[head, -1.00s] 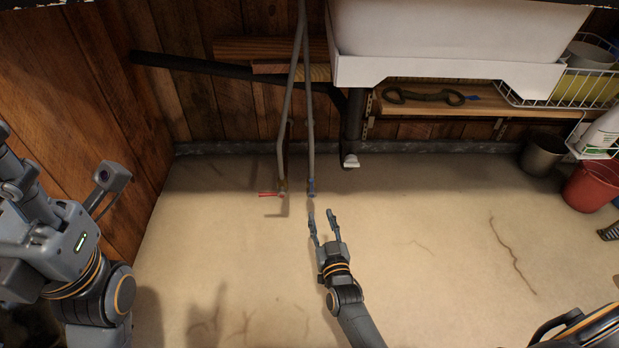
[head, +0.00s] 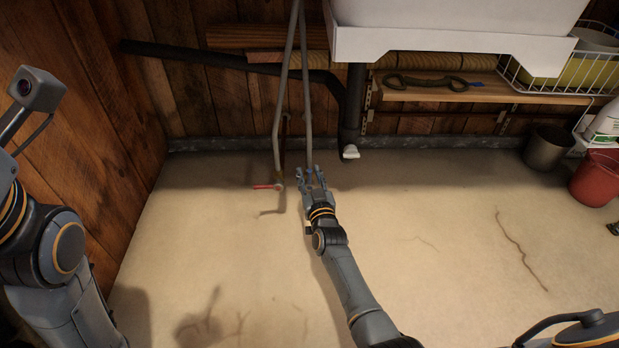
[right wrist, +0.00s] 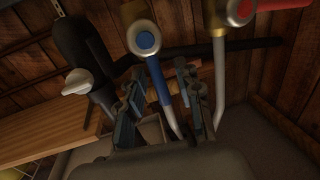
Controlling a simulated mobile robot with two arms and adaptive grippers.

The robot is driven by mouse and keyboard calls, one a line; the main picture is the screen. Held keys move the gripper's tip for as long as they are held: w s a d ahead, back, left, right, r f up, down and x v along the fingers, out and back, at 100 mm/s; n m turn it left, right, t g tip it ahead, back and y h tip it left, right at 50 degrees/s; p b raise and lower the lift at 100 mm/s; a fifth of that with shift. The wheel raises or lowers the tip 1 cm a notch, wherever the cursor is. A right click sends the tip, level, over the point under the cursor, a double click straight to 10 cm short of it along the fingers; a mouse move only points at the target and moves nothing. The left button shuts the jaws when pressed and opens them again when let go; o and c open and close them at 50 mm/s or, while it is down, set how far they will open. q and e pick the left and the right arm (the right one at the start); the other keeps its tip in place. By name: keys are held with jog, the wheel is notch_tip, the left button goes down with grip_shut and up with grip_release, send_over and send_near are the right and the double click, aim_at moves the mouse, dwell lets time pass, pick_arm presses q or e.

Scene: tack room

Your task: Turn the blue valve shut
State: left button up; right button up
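The blue valve (right wrist: 143,40) hangs at the lower end of a grey pipe; its blue lever (right wrist: 160,90) shows in the right wrist view, running between my right gripper's fingers. My right gripper (head: 313,174) is open at the valve, one finger on each side of the lever (right wrist: 163,98). I cannot tell whether a finger touches it. In the head view the fingers mostly hide the valve. The red-handled valve (head: 279,186) is just left, its red lever pointing left. My left arm is at the left edge; its gripper fingers are out of view.
A black drain pipe (head: 354,105) with a white cap (head: 349,152) stands right of the valves, under a white sink (head: 450,45). A wooden shelf (head: 485,92) is on the wall. A grey pot (head: 547,147) and red bucket (head: 596,178) stand right. The floor in front is clear.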

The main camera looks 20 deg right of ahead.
jog(key=shift+c, duration=0.2)
grip_shut()
